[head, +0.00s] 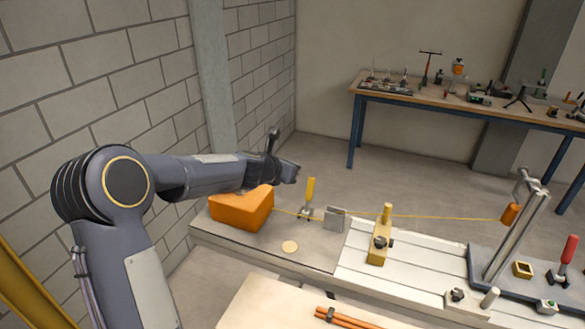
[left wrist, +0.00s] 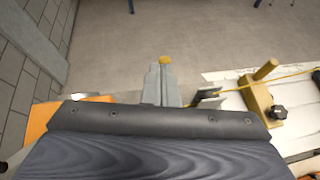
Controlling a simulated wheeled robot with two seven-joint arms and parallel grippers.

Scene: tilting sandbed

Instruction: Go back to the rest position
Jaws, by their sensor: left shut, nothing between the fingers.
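My left arm comes in from the left in the head view. Its gripper (head: 293,174) hangs above and just beyond the orange block (head: 242,208) at the left end of the bench. In the left wrist view the gripper (left wrist: 163,88) is shut with nothing held. Behind its fingertips shows the yellow top of the upright yellow-handled clamp (head: 310,195). The dark wrist body fills the lower part of the left wrist view and hides much of the bench. My right gripper is in neither view.
A yellow cord (head: 430,217) runs along the bench to a tilted metal post (head: 515,235). A brass block (head: 380,240) with a black knob and a grey plate (head: 335,219) stand nearby. A block wall (head: 100,70) is close on the left. Open floor lies behind the bench.

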